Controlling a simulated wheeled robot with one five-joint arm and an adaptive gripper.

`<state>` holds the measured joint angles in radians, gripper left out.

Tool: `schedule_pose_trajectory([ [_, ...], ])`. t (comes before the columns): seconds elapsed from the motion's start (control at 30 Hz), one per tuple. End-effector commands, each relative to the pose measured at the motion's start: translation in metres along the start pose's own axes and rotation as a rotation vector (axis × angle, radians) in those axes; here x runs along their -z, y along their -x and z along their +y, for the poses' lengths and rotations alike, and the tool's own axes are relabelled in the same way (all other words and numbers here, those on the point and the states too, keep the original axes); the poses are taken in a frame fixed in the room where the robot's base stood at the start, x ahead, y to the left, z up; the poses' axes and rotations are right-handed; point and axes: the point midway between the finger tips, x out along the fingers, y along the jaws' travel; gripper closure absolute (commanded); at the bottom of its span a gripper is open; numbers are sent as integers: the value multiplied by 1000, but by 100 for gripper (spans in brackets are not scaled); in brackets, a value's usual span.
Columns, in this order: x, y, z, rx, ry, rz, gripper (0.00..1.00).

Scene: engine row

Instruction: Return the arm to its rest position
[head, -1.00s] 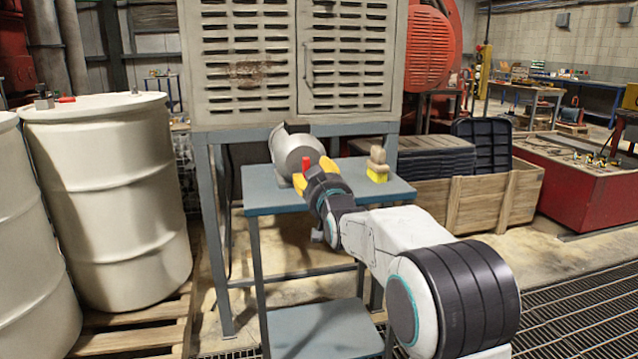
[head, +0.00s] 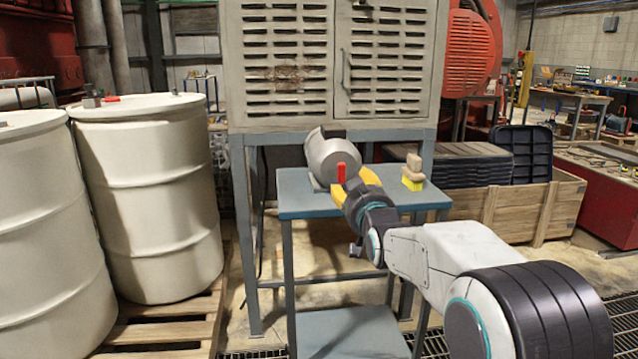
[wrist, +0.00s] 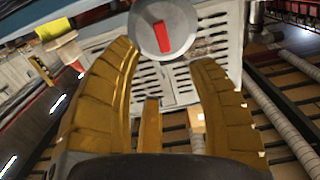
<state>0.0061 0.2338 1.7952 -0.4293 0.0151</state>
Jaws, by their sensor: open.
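My gripper (head: 352,182) has yellow fingers and reaches over the front of the blue-grey table (head: 300,200). In the wrist view the round grey face and the red handle (wrist: 161,36) show upright between and beyond the fingertips. Whether a fingertip touches the housing I cannot tell. My white arm stretches from the lower right towards the table.
A yellow block with a tan piece on it (head: 412,180) stands at the table's right. A louvred cabinet (head: 290,70) rises behind. White drums (head: 150,200) stand on a pallet at left. A wooden crate (head: 530,210) with dark panels is at right.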

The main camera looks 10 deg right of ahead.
Motion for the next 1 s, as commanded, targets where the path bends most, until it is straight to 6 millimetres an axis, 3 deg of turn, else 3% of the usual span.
schedule_pose_trajectory([
  [0.03,13,7,0,0,1,-20,47],
  [0.17,29,31,-1,-1,2,-120,47],
  [0.37,47,91,-1,-3,6,-341,47],
  [0.57,60,164,-2,-4,10,-564,47],
  [1.0,81,341,-2,-4,18,-1028,47],
])
